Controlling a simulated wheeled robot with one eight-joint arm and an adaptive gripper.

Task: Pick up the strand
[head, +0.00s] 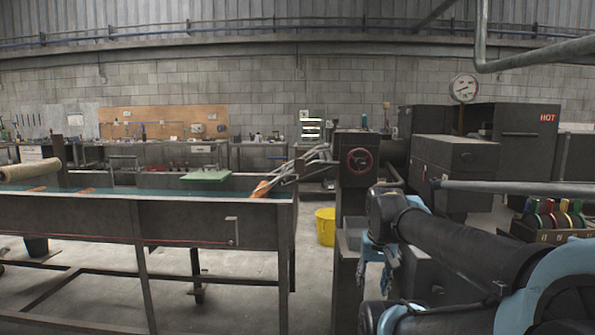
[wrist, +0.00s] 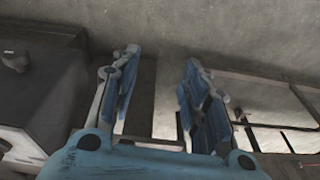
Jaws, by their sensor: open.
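Several pale, thin lengths (head: 305,160) slant between the dark machine with the red handwheel and the right end of the long trough. They may be or include the strand, but I cannot tell for sure. An orange piece (head: 262,188) is at their lower end. My gripper (head: 374,262) hangs below my wrist, in front of and below the dark machine, well apart from these lengths. In the wrist view my gripper (wrist: 160,62) has its two blue fingers spread, with nothing between them. No strand can be made out in the wrist view.
The long trough (head: 120,220) on legs fills the left. A green plate (head: 206,175) lies over it. A yellow bucket (head: 326,226) stands on the floor between the trough and the dark machine (head: 357,145). A rack of coloured spools (head: 553,218) is at right.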

